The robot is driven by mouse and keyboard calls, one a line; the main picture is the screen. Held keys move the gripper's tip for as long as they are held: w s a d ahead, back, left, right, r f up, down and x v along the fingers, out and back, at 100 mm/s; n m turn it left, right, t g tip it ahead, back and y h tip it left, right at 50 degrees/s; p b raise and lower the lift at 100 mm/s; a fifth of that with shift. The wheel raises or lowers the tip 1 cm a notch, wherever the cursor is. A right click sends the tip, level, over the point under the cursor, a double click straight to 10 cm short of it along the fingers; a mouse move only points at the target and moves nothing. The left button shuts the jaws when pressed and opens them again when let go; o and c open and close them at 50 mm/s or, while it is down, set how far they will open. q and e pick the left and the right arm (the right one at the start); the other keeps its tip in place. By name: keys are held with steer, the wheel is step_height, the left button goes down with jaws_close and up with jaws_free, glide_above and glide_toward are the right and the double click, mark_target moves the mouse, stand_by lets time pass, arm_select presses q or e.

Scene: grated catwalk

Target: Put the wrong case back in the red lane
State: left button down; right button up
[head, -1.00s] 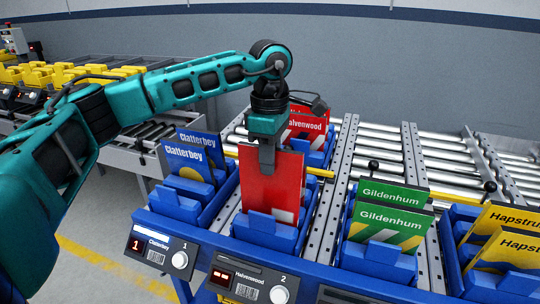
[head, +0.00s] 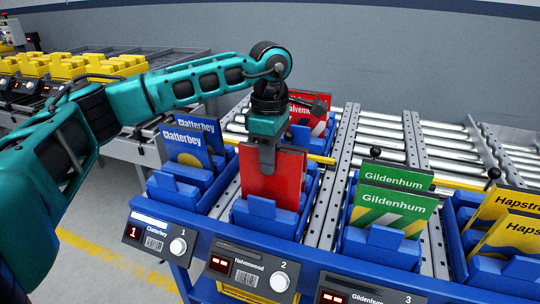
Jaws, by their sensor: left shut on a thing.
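My left gripper (head: 267,163) is shut on the top edge of a red case (head: 274,182), held upright in the red lane labelled Halvenwood. The case's lower part is hidden behind a blue holder (head: 266,216) at the lane's front; I cannot tell whether it rests on the lane floor. Another red Halvenwood case (head: 301,112) stands behind it, partly covered by my gripper. The lane's front label (head: 249,267) reads Halvenwood, 2. My right gripper is not in view.
Blue Clatterbey cases (head: 193,145) stand in the lane to the left, close to my wrist. Green Gildenhum cases (head: 394,214) stand to the right, and yellow cases (head: 510,240) at the far right. A metal perforated rail (head: 333,190) separates the red and green lanes.

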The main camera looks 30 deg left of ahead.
arm_select(q)
steer(key=shift+f+b, duration=0.35)
steer(key=shift+f, duration=0.3)
steer(key=c, duration=1)
jaws_free()
steer(key=shift+o, duration=0.4)
steer(key=o, duration=0.4)
steer(key=shift+c, duration=0.2)
